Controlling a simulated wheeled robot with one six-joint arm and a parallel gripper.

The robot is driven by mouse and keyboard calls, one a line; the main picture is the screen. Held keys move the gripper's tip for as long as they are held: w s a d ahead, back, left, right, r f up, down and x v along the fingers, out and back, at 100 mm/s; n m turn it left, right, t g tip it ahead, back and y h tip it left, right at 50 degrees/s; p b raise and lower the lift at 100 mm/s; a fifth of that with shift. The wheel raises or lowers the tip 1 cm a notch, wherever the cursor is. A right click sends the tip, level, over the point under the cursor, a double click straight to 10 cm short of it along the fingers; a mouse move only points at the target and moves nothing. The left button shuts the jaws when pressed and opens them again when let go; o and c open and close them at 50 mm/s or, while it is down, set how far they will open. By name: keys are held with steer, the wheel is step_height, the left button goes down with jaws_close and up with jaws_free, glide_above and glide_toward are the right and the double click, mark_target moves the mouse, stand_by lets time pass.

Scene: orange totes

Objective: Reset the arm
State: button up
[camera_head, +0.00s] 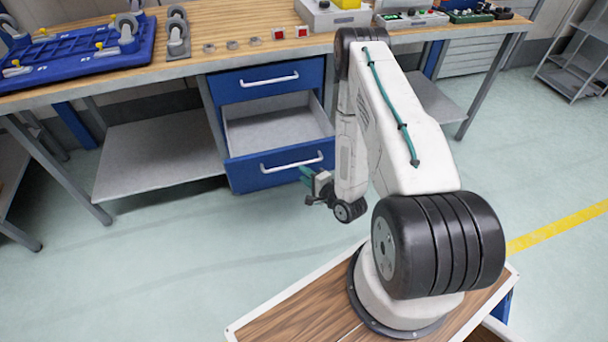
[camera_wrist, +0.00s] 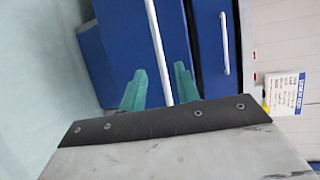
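My arm (camera_head: 400,120) rises from its wooden-topped base and bends down at the far end. My gripper (camera_head: 308,174) is low in front of the drawer unit, close to the handle (camera_head: 291,161) of the lower blue drawer (camera_head: 275,172). In the wrist view its two green fingers (camera_wrist: 160,85) stand apart, with the white handle (camera_wrist: 156,40) running between them in the picture. I cannot tell whether it touches them. No object is held. The lower drawer is pulled out and the visible part of its inside is empty.
The upper blue drawer (camera_head: 268,82) is shut. The wooden workbench (camera_head: 220,55) bears a blue fixture (camera_head: 75,55), small parts and grey boxes. A grey shelf (camera_head: 160,155) lies under the bench. The floor (camera_head: 160,270) at left is clear. A grey rack (camera_head: 578,65) stands at far right.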

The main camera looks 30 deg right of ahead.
stand_by(0.3)
steer(key=s+d+f+n+g, duration=0.1)
steer(key=s+f+n+g, duration=0.6)
steer(key=f+g, duration=0.15)
steer(key=s+a+r+n+g+h, duration=0.1)
steer(key=s+r+n+g, duration=0.3)
steer(key=r, duration=1.2)
steer(key=s+r+n+g+h, duration=0.25)
steer(key=r+g, duration=0.25)
steer(key=r, duration=1.1)
steer(key=s+a+r+n+t, duration=0.1)
steer(key=s+a+r, duration=0.2)
steer(key=r, duration=0.5)
steer(key=s+a+r+n+t+y, duration=0.1)
steer(key=s+a+r, duration=0.3)
steer(key=r, duration=0.5)
steer(key=s+a+r+n+t, duration=0.1)
steer(key=s+a+r+n, duration=0.1)
steer(key=s+a+r, duration=0.2)
steer(key=s+r, duration=0.3)
steer(key=r, duration=0.1)
steer(key=shift+a+r, duration=0.2)
steer(key=shift+r, duration=0.05)
